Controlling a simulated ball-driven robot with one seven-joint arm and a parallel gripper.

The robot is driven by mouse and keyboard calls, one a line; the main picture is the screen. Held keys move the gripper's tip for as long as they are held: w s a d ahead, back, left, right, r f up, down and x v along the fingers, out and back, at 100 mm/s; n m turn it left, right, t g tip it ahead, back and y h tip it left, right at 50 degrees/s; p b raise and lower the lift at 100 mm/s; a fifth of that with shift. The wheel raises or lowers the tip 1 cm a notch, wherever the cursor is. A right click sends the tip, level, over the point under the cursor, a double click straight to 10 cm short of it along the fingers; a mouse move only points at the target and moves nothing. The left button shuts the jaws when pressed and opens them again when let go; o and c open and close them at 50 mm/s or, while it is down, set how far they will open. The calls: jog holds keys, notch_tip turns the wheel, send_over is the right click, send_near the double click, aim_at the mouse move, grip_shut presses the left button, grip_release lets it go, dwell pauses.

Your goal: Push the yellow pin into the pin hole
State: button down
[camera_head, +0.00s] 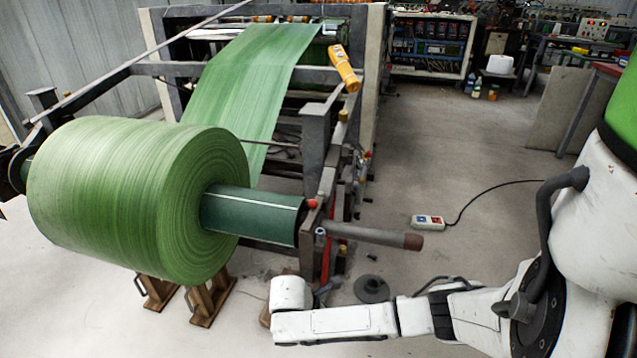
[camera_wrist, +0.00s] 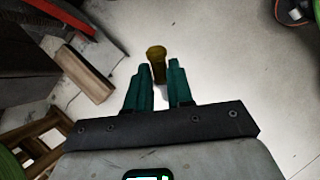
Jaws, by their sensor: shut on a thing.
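In the wrist view, my gripper (camera_wrist: 160,66) has its two teal fingers closed around the yellow pin (camera_wrist: 156,53). The pin's dull yellow round head shows beyond the fingertips, with pale floor behind it. In the head view my white wrist (camera_head: 291,294) is low in front of the machine, right of the green roll. The fingers and the held pin are hidden there. I cannot make out the pin hole in either view.
Wooden stands (camera_head: 212,299) are below the roll. A dark disc (camera_head: 371,289) lies on the floor. A control box with cable (camera_head: 428,222) lies right on open floor.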

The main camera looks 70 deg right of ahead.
jog(key=s+r+n+h+p, duration=0.3)
jog(key=s+r+h+p, duration=0.2)
jog(key=w+d+r+n+t+h+p, duration=0.1)
jog(key=w+d+r+h+p, duration=0.1)
jog(key=r, duration=0.7)
jog(key=w+d+r+n+t+h+p, duration=0.2)
jog(key=w+d+r+h+p, duration=0.1)
jog(key=r, duration=0.6)
jog(key=w+d+r+n+t+h+p, duration=0.1)
jog(key=w+d+r+t+h+p, duration=0.1)
jog(key=r, duration=0.7)
jog(key=w+d+p, duration=0.1)
jog(key=w+p, duration=0.1)
jog(key=w, duration=0.1)
jog(key=shift+d+n+h+p, duration=0.3)
jog(key=shift+n+p, duration=0.1)
notch_tip(320, 180, down, 6)
jog(key=b, duration=0.5)
jog(key=shift+a+f, duration=0.15)
jog(key=shift+a, duration=0.05)
jog(key=shift+f+b, duration=0.75)
jog(key=shift+f, duration=0.4)
dwell(0.4)
jog(key=c, duration=1.3)
grip_release()
